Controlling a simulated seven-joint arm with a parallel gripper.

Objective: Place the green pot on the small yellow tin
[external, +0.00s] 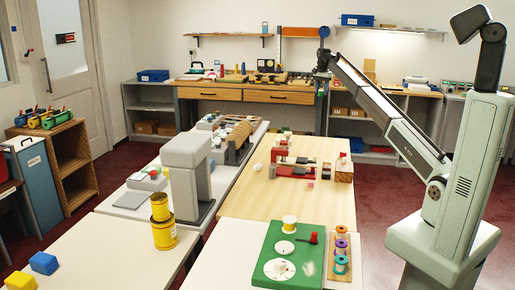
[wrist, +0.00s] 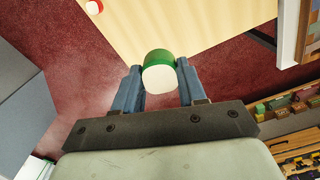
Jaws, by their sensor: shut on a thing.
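The green pot (wrist: 158,56), green with a pale round face, is between the two blue-grey fingers of my gripper (wrist: 160,78) in the wrist view. The fingers are shut on its sides. Red floor and a light wooden top lie beyond it. My arm reaches up and back, far from the tins. The gripper and pot are too small to make out clearly in the external view.
A tall grey machine (external: 188,178) stands right beside the tins. A green board (external: 268,262) with spools stands at the front, and a wooden table (external: 250,203) with red parts lies behind it. White tabletop around the tins is clear.

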